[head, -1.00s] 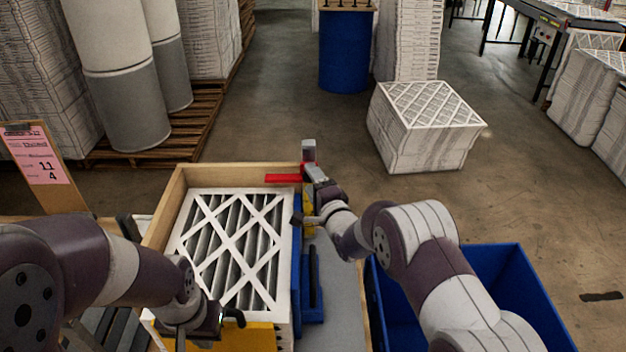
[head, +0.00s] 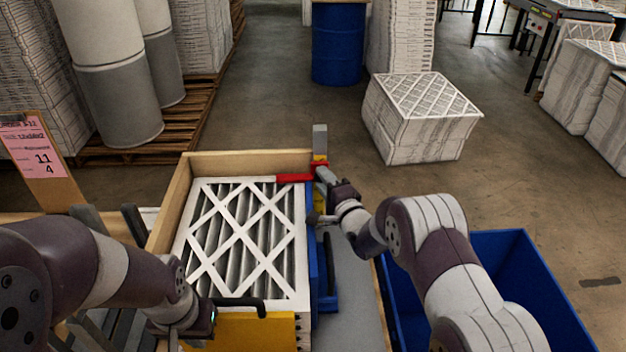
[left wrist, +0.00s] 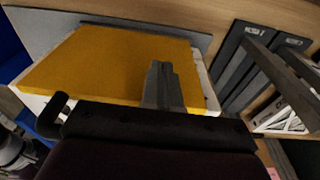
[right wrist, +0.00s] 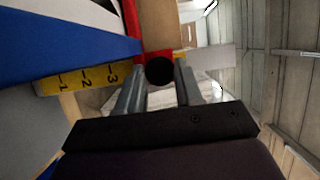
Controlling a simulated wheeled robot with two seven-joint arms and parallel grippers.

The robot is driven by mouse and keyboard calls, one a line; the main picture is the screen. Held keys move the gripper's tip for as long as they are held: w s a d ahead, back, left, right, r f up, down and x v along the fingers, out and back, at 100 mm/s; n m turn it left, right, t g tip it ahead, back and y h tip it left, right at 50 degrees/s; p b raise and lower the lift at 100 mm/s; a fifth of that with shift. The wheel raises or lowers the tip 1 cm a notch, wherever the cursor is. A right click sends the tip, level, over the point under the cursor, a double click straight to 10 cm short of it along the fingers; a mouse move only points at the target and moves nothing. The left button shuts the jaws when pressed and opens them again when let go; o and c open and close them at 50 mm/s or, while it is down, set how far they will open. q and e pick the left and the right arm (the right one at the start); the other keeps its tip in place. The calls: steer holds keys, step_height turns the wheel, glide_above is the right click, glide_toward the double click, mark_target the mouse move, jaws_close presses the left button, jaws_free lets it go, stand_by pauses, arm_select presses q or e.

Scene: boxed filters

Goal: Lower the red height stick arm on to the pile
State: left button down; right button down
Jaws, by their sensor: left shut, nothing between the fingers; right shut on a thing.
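The red height stick arm (head: 295,178) lies level at the far right edge of the top filter (head: 245,235). I cannot tell whether it touches the filter. The grey stick (head: 320,138) rises above it. My right gripper (head: 327,176) is shut on the slider's black knob (right wrist: 159,71), with the red arm (right wrist: 132,25) and yellow scale (right wrist: 90,76) beside it in the right wrist view. My left gripper (head: 174,338) is shut and empty at the near left of the pile; its fingers (left wrist: 163,85) show before a yellow panel (left wrist: 105,65).
A wooden box (head: 183,185) surrounds the pile at the back and left. A blue bin (head: 530,285) stands right of the grey surface (head: 350,300). A clipboard with a pink sheet (head: 35,150) stands at left. A wrapped filter stack (head: 420,130) sits on the floor beyond.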

steer(key=c, duration=0.7)
jaws_free()
steer(key=shift+c, duration=0.2)
steer(key=shift+r, duration=0.1)
steer(key=p+v, duration=0.4)
steer(key=v, duration=0.8)
steer(key=shift+s+d, duration=0.2)
steer(key=shift+s, duration=0.15)
